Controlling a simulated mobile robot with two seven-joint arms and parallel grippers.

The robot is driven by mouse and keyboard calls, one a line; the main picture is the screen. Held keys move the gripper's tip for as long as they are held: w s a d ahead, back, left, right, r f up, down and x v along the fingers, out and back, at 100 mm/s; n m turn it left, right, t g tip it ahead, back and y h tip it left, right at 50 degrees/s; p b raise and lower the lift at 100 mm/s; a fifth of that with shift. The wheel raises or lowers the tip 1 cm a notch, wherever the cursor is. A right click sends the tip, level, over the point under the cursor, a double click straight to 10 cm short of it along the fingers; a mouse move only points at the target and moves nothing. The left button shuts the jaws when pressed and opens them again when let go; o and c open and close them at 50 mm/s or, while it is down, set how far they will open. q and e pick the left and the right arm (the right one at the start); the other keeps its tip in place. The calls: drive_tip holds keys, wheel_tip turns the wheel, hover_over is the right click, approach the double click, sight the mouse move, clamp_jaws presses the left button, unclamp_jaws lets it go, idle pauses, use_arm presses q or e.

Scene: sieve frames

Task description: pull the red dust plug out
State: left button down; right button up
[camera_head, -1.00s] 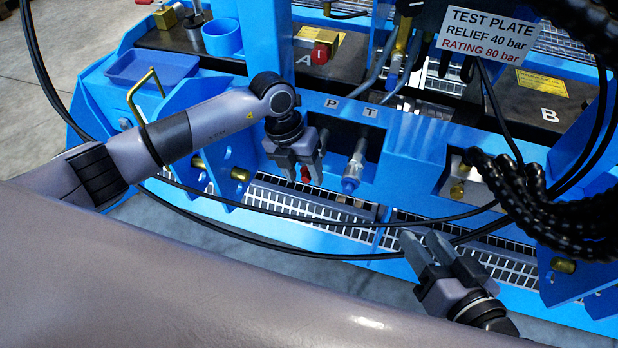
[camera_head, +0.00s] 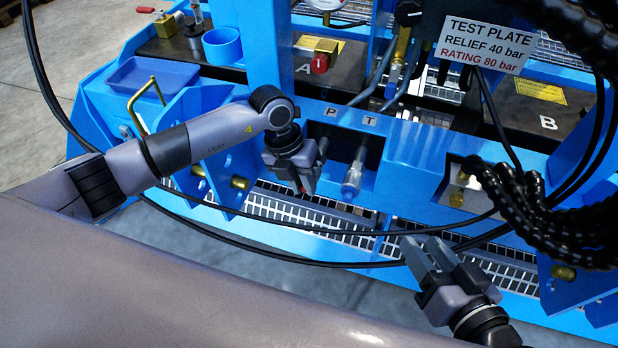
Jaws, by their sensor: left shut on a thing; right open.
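The red dust plug (camera_head: 303,185) is a small red piece between the fingertips of my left gripper (camera_head: 302,186), mostly hidden by the fingers. My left gripper is shut on it, below and left of the fitting under the letter P (camera_head: 322,150). From this angle I cannot tell whether the plug still touches that fitting. Right of it, the fitting under the letter T (camera_head: 355,170) has a blue end. My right gripper (camera_head: 422,249) is open and empty, in front of the grating at the lower right.
Black hoses (camera_head: 330,264) loop across the front of the blue frame, below my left gripper. A bundle of thick black hoses (camera_head: 560,225) hangs at the right. A red knob (camera_head: 320,64) is on the brass block near A. A blue tray (camera_head: 150,75) sits at left.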

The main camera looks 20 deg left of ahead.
use_arm(q)
drive_tip(key=shift+s+p, duration=1.15)
drive_tip(key=shift+s, duration=0.5)
